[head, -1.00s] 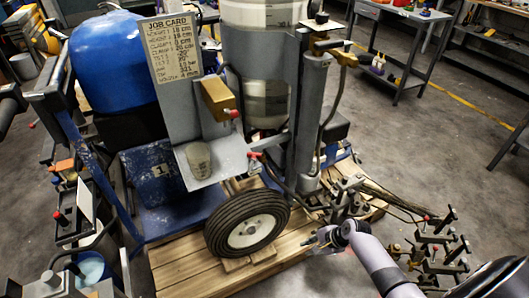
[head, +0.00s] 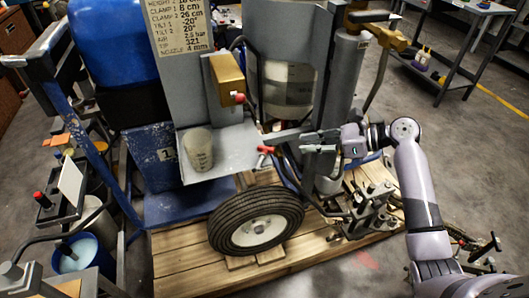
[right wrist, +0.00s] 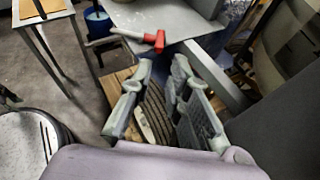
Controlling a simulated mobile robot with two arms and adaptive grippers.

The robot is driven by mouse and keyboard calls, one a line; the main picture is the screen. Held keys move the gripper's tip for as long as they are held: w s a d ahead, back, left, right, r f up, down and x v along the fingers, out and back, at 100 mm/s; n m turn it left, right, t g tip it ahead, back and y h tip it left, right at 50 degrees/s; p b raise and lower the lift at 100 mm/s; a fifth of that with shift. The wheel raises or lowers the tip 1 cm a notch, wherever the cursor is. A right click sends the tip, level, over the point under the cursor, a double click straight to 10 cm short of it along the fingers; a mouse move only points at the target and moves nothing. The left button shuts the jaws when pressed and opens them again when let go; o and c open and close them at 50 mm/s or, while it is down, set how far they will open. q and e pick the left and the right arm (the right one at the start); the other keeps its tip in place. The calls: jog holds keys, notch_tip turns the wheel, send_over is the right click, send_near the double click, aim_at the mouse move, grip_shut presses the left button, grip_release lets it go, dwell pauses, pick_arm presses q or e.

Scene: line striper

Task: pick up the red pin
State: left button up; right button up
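The red pin (head: 265,149) has a red T-shaped handle and sits by the right edge of the grey plate on the striper, above the tyre. It also shows in the right wrist view (right wrist: 155,41), its grey shaft pointing left along the plate edge. My right gripper (head: 318,146) is a short way to the right of the pin in the head view. In the right wrist view its two fingers (right wrist: 162,80) are apart with nothing between them; the pin is beyond the tips. My left gripper is not in view.
A grey bar (head: 287,136) runs just beside the pin. A cup (head: 198,150) stands on the plate, below a brass block (head: 227,80) with a red knob. The tyre (head: 255,221) is below. A clamp stand (head: 370,214) is on the pallet at right.

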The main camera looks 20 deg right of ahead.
aim_at(274, 148)
jog(key=x, duration=0.9)
jog(key=shift+a, duration=0.2)
jog(key=shift+w+f, duration=0.1)
grip_shut()
jog(key=shift+d, duration=0.1)
